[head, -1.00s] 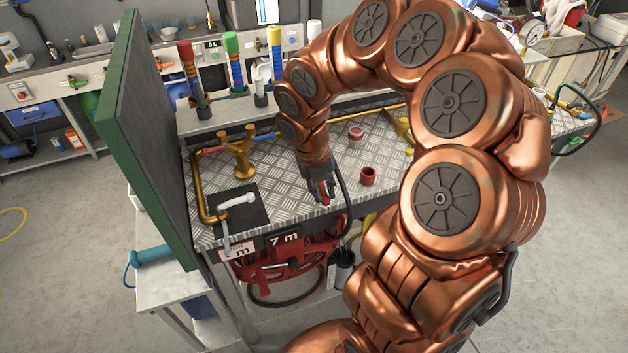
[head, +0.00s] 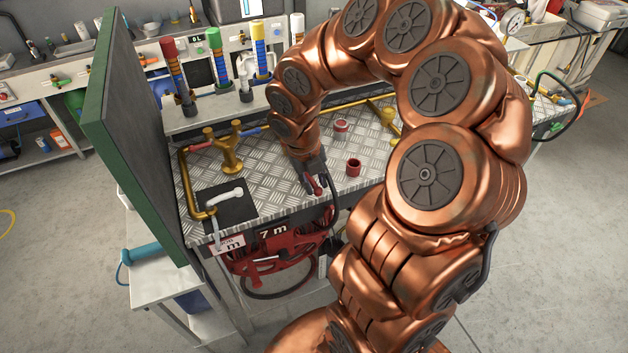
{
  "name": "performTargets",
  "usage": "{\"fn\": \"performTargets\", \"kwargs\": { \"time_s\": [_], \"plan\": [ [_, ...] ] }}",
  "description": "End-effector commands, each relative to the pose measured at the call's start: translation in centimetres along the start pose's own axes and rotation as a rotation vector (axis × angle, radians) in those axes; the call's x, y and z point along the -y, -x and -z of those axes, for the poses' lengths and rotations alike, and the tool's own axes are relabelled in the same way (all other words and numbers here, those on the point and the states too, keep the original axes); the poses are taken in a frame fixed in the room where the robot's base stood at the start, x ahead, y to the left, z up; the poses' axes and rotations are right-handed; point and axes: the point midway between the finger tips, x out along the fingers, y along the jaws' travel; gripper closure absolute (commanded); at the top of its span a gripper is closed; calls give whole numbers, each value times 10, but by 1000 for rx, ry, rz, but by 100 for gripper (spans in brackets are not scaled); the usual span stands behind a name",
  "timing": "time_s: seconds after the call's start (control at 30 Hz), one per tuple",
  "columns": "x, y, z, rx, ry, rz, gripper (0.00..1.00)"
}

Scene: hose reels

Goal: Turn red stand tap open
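A stand with a red top (head: 176,72) rises at the back left of the workbench, with a dark base. I cannot make out a separate tap or handle on it. My gripper (head: 317,187) is low over the front edge of the metal bench top (head: 270,180), well to the right of and nearer than the red stand. A small red piece shows between or just beside its fingers, with a black hose close by. The fingers are small and partly dark, so I cannot tell whether they grip it.
Green-topped (head: 215,62) and yellow-topped (head: 260,50) stands are right of the red one. A brass forked pipe (head: 229,150), a white spout (head: 226,196) and a red cup (head: 353,168) are on the bench. A green-edged panel (head: 135,130) walls the left side. A red hose reel (head: 270,250) hangs below.

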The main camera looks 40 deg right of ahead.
Motion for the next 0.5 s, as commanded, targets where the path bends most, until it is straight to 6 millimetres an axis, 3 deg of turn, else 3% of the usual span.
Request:
{"fn": "performTargets", "kwargs": {
  "time_s": [0.1,0.5],
  "plan": [
    [0,0,0,0,0,0,60],
    [-2,7,-1,4,1,-2,60]
  ]
}}
